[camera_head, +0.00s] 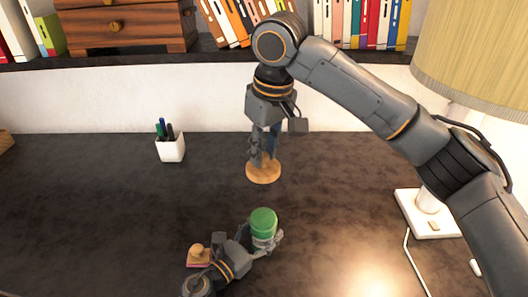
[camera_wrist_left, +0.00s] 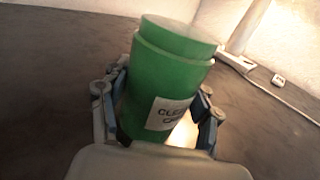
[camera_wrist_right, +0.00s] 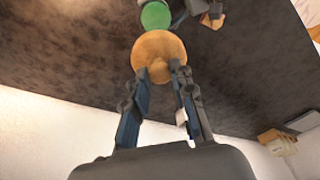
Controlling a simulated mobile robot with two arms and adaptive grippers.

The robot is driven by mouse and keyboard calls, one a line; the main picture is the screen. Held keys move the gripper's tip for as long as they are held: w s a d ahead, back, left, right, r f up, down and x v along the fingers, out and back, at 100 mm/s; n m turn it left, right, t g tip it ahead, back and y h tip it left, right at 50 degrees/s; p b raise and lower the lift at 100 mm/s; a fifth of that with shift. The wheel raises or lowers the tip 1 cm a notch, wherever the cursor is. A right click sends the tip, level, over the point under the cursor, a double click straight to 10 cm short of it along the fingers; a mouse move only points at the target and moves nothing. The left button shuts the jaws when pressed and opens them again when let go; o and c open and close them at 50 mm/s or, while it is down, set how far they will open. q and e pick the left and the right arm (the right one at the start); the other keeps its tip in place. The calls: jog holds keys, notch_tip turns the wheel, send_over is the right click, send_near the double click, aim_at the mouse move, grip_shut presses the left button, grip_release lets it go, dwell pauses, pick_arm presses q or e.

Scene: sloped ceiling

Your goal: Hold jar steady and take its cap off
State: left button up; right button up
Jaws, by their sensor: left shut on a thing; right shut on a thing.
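A green jar (camera_head: 263,221) with a white label stands near the front middle of the desk; in the left wrist view the jar (camera_wrist_left: 165,85) fills the space between the fingers. Its stepped upper part is also green; I cannot tell if this is a cap or a bare neck. My left gripper (camera_head: 264,243) is shut around the jar's lower body. My right gripper (camera_head: 264,158) is shut on the knob of a round wooden lid (camera_head: 263,173), behind and apart from the jar. The right wrist view shows the lid (camera_wrist_right: 158,48) at the fingertips.
A wooden-knobbed object (camera_head: 198,252) lies left of the jar, close to my left gripper. A white pen cup (camera_head: 171,149) stands at the back left, and a lamp base (camera_head: 428,214) with a cable at the right. The left of the desk is mostly clear.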

pick_arm(q)
jog(key=o, duration=1.4)
jog(key=v, duration=1.2)
